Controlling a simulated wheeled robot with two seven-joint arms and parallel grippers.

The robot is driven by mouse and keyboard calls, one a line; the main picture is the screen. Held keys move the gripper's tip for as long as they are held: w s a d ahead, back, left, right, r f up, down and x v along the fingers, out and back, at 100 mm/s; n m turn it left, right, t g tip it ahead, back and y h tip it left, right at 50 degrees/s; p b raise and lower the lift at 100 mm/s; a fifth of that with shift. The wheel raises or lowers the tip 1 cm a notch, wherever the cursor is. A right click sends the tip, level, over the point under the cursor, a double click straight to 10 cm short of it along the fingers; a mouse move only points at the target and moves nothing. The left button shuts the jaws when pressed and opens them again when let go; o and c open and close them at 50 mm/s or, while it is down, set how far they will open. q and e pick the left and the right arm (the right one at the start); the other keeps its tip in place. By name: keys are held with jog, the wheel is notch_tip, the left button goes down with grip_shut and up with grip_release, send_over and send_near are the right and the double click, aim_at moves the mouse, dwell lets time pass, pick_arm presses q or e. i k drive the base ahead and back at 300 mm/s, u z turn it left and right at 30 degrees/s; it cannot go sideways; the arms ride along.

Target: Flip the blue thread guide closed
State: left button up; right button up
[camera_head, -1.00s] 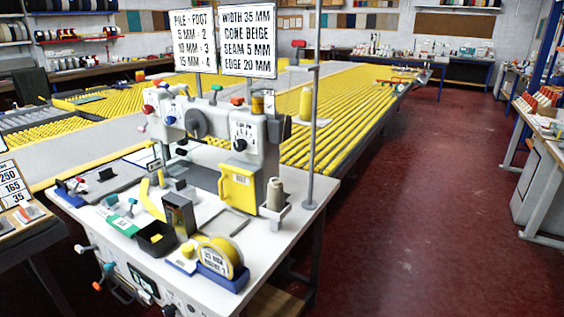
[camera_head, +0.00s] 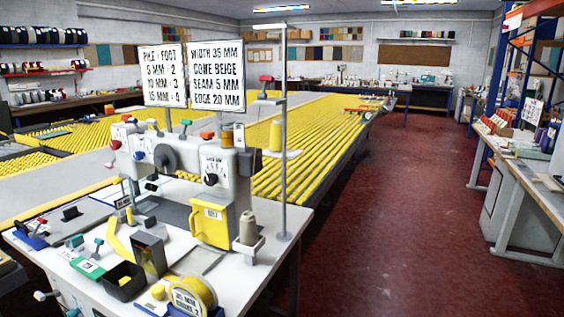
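The sewing machine (camera_head: 174,132) stands on a white-topped table at the left of the head view. A small blue part (camera_head: 139,155) shows on the left end of its head, below a red knob (camera_head: 115,144). It may be the blue thread guide, but it is too small to tell whether it is open or closed. Neither of my grippers is in view.
The white table (camera_head: 215,291) holds a yellow box (camera_head: 209,222), a thread cone (camera_head: 247,228), a black tray (camera_head: 121,287) and a yellow tape roll (camera_head: 196,294). A thin pole (camera_head: 284,150) rises at its right. The red floor (camera_head: 390,220) to the right is clear.

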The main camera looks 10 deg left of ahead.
aim_at(132, 121)
jog(key=z, duration=2.3)
jog(key=k, duration=1.45)
jog(key=u, duration=2)
jog(key=i, duration=0.5)
jog(key=z, duration=0.05)
